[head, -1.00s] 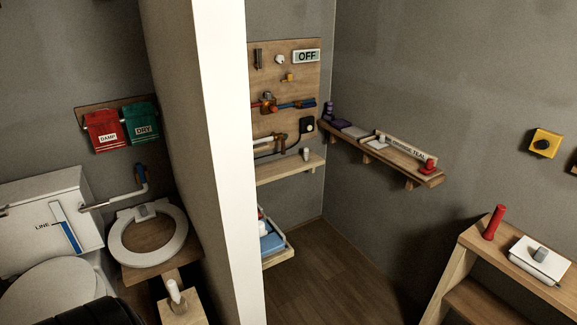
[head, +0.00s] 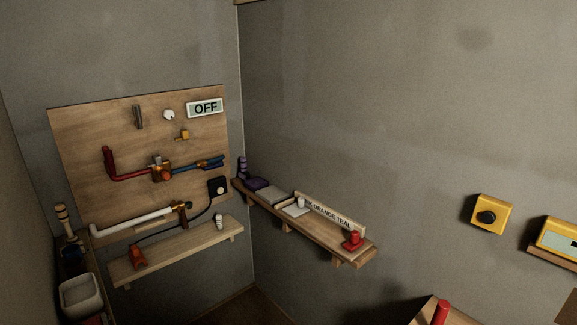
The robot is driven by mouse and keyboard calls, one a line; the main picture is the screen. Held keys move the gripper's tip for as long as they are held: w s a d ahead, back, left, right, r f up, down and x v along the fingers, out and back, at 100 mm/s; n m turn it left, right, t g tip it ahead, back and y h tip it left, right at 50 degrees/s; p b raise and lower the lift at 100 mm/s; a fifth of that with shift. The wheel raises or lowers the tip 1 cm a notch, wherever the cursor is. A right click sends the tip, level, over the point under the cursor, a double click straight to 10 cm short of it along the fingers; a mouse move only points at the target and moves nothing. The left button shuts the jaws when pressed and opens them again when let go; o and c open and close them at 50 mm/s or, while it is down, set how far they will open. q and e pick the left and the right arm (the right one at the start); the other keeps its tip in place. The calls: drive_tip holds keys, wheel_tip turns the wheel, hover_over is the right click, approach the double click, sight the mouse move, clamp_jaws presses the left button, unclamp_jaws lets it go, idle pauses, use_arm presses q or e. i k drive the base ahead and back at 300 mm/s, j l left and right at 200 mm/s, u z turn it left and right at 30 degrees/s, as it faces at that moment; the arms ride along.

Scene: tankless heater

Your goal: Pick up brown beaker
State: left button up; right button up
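I cannot make out a clear brown beaker in the head view. A tan and dark banded upright piece (head: 63,220) stands at the far left, but I cannot tell what it is. An orange-brown piece (head: 138,257) sits at the left of the lower wooden shelf (head: 180,248), with a dark cable running to it; its kind is unclear. Neither of my grippers shows in the head view.
A pipe board (head: 80,140) with an OFF sign (head: 205,108) is on the wall. A side shelf (head: 325,240) holds a purple stack (head: 242,168), a red piece (head: 353,240) and a labelled strip (head: 328,211). Yellow boxes are at right. A white tub (head: 80,296) is lower left.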

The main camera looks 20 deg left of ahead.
sight(74, 267)
drive_tip(key=i+u, duration=0.2)
drive_tip(key=u, duration=0.25)
drive_tip(key=i+u, duration=0.2)
drive_tip(key=u, duration=0.3)
drive_tip(key=i+l+u, duration=0.15)
drive_tip(key=u, duration=0.3)
drive_tip(key=i+l+u, duration=0.2)
drive_tip(key=u, duration=0.3)
